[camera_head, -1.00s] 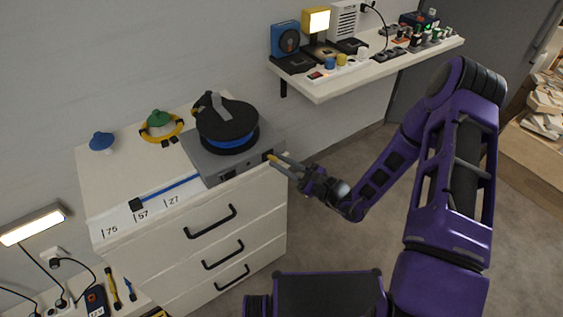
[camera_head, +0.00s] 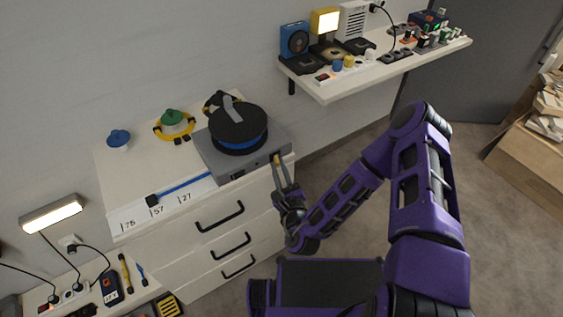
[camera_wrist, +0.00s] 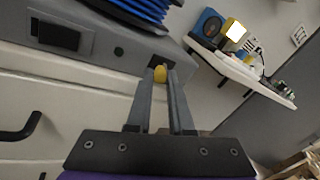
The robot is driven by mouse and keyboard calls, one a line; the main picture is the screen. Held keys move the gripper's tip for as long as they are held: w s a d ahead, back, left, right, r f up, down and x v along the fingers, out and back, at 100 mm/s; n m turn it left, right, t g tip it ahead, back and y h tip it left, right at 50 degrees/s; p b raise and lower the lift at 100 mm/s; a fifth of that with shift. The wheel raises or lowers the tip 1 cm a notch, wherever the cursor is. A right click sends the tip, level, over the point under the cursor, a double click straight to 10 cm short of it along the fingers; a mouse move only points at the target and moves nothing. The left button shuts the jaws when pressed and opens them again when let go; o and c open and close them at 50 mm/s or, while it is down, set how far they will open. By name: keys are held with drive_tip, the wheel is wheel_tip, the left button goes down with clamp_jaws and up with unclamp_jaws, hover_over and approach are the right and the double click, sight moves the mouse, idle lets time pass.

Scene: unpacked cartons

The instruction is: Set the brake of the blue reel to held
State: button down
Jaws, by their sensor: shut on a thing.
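The blue reel (camera_head: 240,141), blue cable between black discs, sits on a grey base (camera_head: 220,167) on top of the white drawer cabinet. Its blue strap (camera_head: 185,187) runs left to a black end beside the number marks 75, 57 and 27. The yellow brake knob (camera_wrist: 160,74) is on the base's front face at its right end. My gripper (camera_head: 281,175) is at that front face, with its fingers pointing at the base. In the wrist view my gripper (camera_wrist: 160,88) is shut on the yellow knob, one finger on each side. A dark slot is partly visible behind the knob.
A wall shelf (camera_head: 330,93) with devices is at the upper right. Black drawer handles (camera_head: 220,215) stick out below my gripper.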

drive_tip(key=shift+a+m+h, duration=0.15)
drive_tip(key=shift+m+h, duration=0.15)
drive_tip(key=shift+h, duration=0.2)
drive_tip(key=c, duration=0.8)
unclamp_jaws()
drive_tip(key=shift+s, duration=0.1)
drive_tip(key=p+v, duration=0.1)
drive_tip(key=v, duration=1.6)
drive_tip(key=shift+s+p, duration=0.15)
drive_tip(key=shift+p, duration=0.2)
drive_tip(key=shift+f, duration=0.1)
